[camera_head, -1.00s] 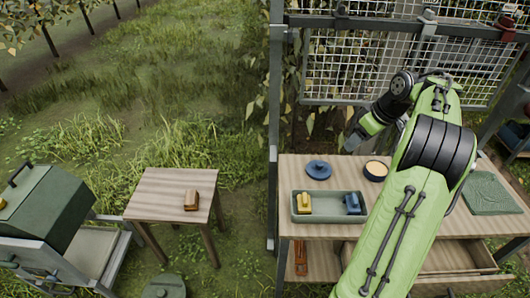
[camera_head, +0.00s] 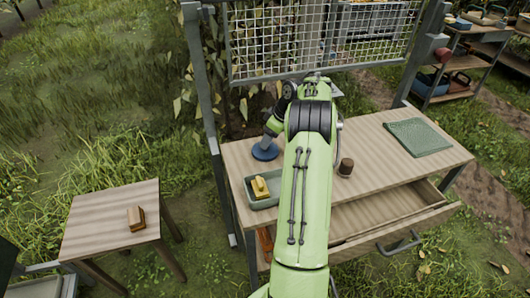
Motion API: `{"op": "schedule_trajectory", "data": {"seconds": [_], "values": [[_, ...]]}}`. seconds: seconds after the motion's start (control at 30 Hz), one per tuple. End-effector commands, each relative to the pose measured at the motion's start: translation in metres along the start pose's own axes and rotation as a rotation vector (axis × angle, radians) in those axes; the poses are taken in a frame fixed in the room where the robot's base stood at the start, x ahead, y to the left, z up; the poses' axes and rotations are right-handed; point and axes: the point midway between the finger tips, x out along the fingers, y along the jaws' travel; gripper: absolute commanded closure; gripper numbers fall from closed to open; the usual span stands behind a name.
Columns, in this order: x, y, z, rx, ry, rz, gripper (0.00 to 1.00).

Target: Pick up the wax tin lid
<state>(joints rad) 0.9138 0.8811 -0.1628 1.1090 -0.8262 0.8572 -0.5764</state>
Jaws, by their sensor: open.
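The wax tin lid, a round dark blue disc (camera_head: 263,155), lies on the wooden workbench (camera_head: 385,150) near its left back edge. My gripper (camera_head: 267,143) is directly above the lid, pointing down at its middle. It is open, but its fingertips are small and I cannot tell whether they sit around the lid's knob or touch it. The open tin with pale wax, seen earlier right of the lid, is now hidden behind my arm.
A grey-green tray (camera_head: 249,195) holding a yellow-handled brush (camera_head: 261,188) stands in front of the lid; my arm covers its right part. A small brown object (camera_head: 346,167), a green mat (camera_head: 418,137) and an open drawer (camera_head: 385,213) are to the right. A side table (camera_head: 85,228) holds a brown brush (camera_head: 136,218).

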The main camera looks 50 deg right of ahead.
Motion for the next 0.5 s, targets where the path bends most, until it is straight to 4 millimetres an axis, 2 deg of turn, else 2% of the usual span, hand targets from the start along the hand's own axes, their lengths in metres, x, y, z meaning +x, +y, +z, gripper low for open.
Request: {"op": "schedule_trajectory", "data": {"seconds": [0.03,0.1,0.33,0.5], "values": [[0.016,-0.002,0.002,-0.001,-0.002,-0.003,0.42],[0.028,-0.001,0.002,0.000,-0.002,-0.003,0.42],[0.029,0.000,0.000,0.001,0.000,0.000,0.42],[0.029,-0.001,0.000,0.001,0.000,0.000,0.68]]}}
